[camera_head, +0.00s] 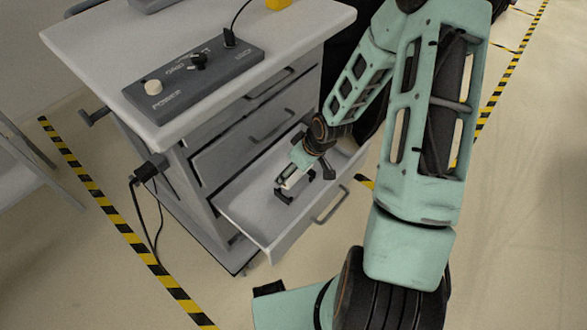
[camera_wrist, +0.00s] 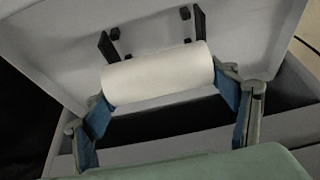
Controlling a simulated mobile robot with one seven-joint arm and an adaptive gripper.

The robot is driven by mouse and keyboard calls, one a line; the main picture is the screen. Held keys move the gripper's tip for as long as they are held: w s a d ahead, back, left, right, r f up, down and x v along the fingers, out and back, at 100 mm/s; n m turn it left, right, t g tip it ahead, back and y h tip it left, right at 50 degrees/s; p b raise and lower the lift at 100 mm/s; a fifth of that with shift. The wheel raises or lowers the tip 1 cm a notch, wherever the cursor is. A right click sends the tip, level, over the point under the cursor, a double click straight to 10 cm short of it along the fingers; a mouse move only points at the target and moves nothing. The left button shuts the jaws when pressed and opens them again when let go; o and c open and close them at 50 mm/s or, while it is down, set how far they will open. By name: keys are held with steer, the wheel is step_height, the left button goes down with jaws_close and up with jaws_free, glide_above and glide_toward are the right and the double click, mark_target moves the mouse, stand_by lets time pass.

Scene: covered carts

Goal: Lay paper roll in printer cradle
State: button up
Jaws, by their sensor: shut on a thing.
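The white paper roll (camera_wrist: 158,73) lies crosswise between the blue finger pads of my gripper (camera_wrist: 163,92) in the wrist view. My gripper is shut on the roll by its two ends. The printer cradle shows as two upright black brackets (camera_wrist: 199,22) just beyond the roll, with small black blocks beside them. In the head view, my gripper (camera_head: 296,172) is inside the open drawer (camera_head: 245,212), and black cradle parts (camera_head: 283,196) show near it. The roll hides the lower part of the brackets, so I cannot tell whether it touches them.
The drawer belongs to a grey cart (camera_head: 215,150) with closed drawers above. On its top (camera_head: 110,45) sits a dark control box (camera_head: 195,75) with knobs and a cable. A cable hangs at the cart's left side. Yellow-black tape (camera_head: 100,200) marks the floor.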

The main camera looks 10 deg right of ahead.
steer(key=shift+f, duration=0.1)
steer(key=shift+s+f+b, duration=0.1)
steer(key=shift+f+b, duration=1.85)
steer(key=shift+s+f, duration=0.3)
steer(key=shift+f, duration=0.1)
steer(key=c, duration=0.6)
steer(key=shift+o, duration=0.3)
steer(key=o, duration=1.9)
steer(key=shift+f, duration=0.2)
steer(key=shift+d+r, duration=0.1)
steer(key=shift+r, duration=0.25)
steer(key=v, duration=1.1)
steer(key=shift+w+r, duration=0.15)
steer(key=shift+r, duration=0.25)
steer(key=shift+r, duration=0.1)
